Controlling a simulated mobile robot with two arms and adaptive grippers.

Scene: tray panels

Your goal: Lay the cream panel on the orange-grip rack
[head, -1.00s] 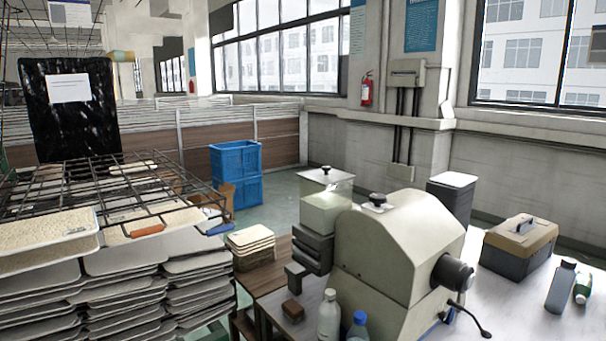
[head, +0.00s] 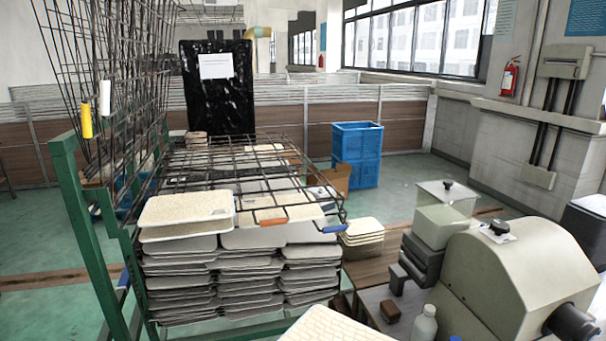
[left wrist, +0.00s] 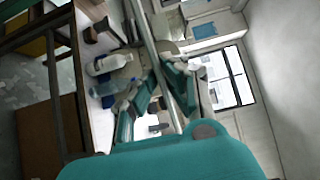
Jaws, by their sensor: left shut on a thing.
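A cream panel (head: 338,327) with a textured top shows at the bottom edge of the head view, partly cut off. In the left wrist view a thin panel (left wrist: 151,38), seen edge-on, lies between the fingers of my left gripper (left wrist: 158,74), which is shut on it. The orange grip (head: 272,221) is on the front edge of a level wire rack (head: 250,172), above and beyond the held panel. Cream panels are visible on and through its wires. My left gripper is outside the head view. My right gripper is in neither view.
Green-framed wire racks (head: 95,60) with yellow and white grips stand folded up at the left. A blue grip (head: 335,228) is right of the orange one. Stacked trays (head: 230,290) sit below. A machine (head: 500,280) and bottle (head: 424,324) stand at the right.

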